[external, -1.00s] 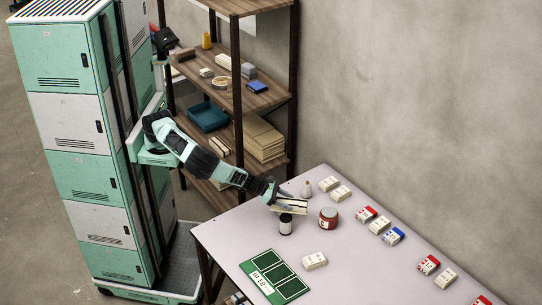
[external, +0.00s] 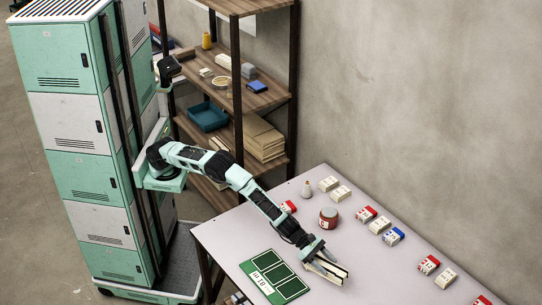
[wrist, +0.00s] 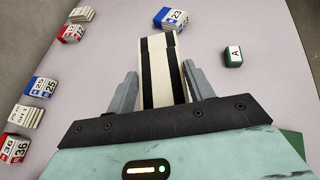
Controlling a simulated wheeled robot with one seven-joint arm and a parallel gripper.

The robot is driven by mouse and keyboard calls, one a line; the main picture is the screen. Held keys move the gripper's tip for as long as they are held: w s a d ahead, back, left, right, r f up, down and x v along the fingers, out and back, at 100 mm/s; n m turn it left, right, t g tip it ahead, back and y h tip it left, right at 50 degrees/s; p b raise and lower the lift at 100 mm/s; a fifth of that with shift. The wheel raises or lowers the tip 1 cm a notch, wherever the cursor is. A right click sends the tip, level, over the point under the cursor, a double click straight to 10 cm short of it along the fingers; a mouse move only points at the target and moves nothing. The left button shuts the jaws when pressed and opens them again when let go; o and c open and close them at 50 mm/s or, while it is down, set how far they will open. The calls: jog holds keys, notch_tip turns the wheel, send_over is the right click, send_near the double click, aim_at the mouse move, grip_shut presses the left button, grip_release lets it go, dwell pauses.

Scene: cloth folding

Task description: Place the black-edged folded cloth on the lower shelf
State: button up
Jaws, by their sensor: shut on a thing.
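My gripper (external: 333,268) is low over the table's front part, to the right of the green mat. It is shut on the cream folded cloth with black edging (wrist: 154,75), which lies between my two fingers in the wrist view and extends beyond their tips. The cloth also shows at my fingers in the external view (external: 324,271). The shelf rack stands at the back left. Its lower shelf board (external: 222,159) holds a teal bin (external: 208,116) and a stack of flat tan items (external: 264,140), with another board below.

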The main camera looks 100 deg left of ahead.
jog(key=w+a+n+y+b, duration=0.1)
jog(key=w+a+b, duration=0.4)
jog(key=w+b, duration=0.15)
jog(key=shift+t, duration=0.3)
jog(key=f, duration=0.3)
jog(key=f+b, duration=0.1)
jog(key=f, duration=0.1)
jog(key=f+b, duration=0.1)
jog(key=f, duration=0.2)
jog(key=shift+w+f, duration=0.25)
jog(key=shift+f, duration=0.1)
jog(key=o, duration=1.1)
jog(key=shift+a, duration=0.1)
jog(key=shift+c, duration=0.2)
jog(key=shift+s, duration=0.1)
jog(key=shift+s+r, duration=0.2)
jog(key=shift+s, duration=0.25)
jog(key=b+v, duration=0.3)
jog(key=v, duration=0.8)
jog(key=shift+r, duration=0.1)
jog(key=shift+a, duration=0.1)
